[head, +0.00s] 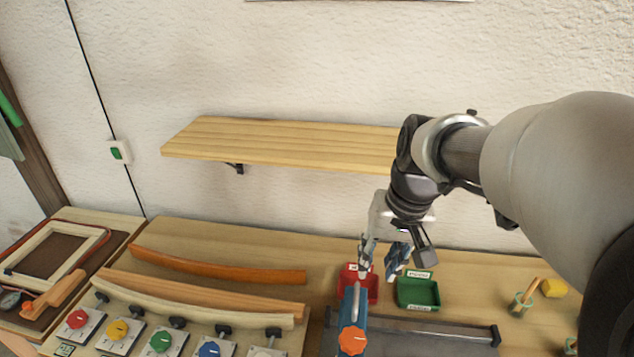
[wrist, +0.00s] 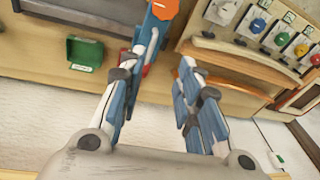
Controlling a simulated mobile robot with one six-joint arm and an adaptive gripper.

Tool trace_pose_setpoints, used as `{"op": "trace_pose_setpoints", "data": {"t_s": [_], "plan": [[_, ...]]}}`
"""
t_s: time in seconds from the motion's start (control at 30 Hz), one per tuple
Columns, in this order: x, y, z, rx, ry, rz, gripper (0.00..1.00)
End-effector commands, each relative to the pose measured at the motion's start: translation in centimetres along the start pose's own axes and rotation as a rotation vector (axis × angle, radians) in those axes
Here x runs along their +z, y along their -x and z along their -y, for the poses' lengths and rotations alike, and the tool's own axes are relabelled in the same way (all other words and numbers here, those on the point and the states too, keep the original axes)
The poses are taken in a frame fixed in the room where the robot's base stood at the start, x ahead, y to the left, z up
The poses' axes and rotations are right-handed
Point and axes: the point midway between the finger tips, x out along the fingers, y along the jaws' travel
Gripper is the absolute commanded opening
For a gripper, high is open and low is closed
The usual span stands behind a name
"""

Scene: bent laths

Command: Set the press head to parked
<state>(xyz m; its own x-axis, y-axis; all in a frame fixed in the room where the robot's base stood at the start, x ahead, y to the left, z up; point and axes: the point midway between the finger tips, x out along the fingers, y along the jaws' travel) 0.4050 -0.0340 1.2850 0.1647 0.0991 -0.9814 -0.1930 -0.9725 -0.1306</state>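The press head appears to be the blue arm (head: 345,303) with an orange knob (head: 352,340) at its near end, at the bottom centre of the head view. A pale metal bar runs along its top. It also shows at the top of the wrist view (wrist: 151,24), partly behind my left finger. A dark grey press bed (head: 430,337) lies to its right. My gripper (head: 378,272) is open at the far end of the blue arm, above the trays. In the wrist view the fingers (wrist: 168,52) are apart with nothing between them. I cannot tell whether a finger touches the arm.
A red tray (head: 372,288) and a green tray (head: 418,293) sit behind the press. Bent laths (head: 215,268) and a row of coloured knobs (head: 160,341) lie to the left. A wooden shelf (head: 280,142) hangs above. A small pot (head: 521,305) stands at the right.

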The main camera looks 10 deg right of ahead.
Motion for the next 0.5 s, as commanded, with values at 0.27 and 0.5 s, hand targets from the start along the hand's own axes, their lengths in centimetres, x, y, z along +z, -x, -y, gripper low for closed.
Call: {"op": "trace_pose_setpoints", "data": {"t_s": [0.27, 0.5], "plan": [[-7.0, -3.0, -2.1, -0.046, -0.106, 0.106, 0.31], [-8.0, -4.8, -2.6, -0.058, -0.126, 0.125, 0.31]]}}
